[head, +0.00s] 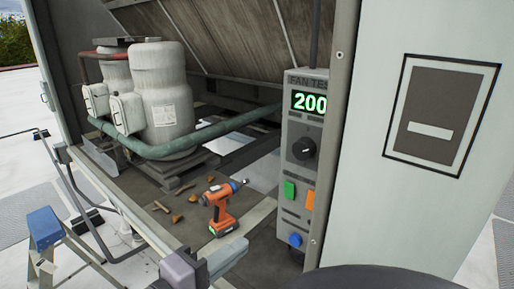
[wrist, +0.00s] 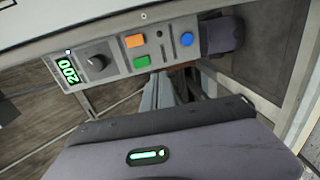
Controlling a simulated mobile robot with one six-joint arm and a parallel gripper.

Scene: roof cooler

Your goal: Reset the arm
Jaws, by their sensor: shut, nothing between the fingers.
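My gripper (wrist: 168,92) shows in the wrist view as grey fingers beyond its wide grey-purple body. The fingers are shut with nothing between them. They point toward the grey fan test panel (wrist: 112,65), apart from its buttons as far as I can tell. In the head view the fingers are not seen; a dark rounded shape at the bottom edge may be part of my arm. The fan test panel (head: 297,225) has a lit green display (head: 309,103) reading 200, a black knob (head: 304,149), a green button (head: 290,191), an orange button (head: 310,199) and a blue button (head: 295,240).
An orange drill (head: 219,212) stands on the cooler floor, with several small brown pieces left of it. Pale tanks (head: 165,100) and a green pipe (head: 170,150) fill the back left. A stepladder (head: 44,230) stands outside. A white wall panel (head: 400,200) closes the right.

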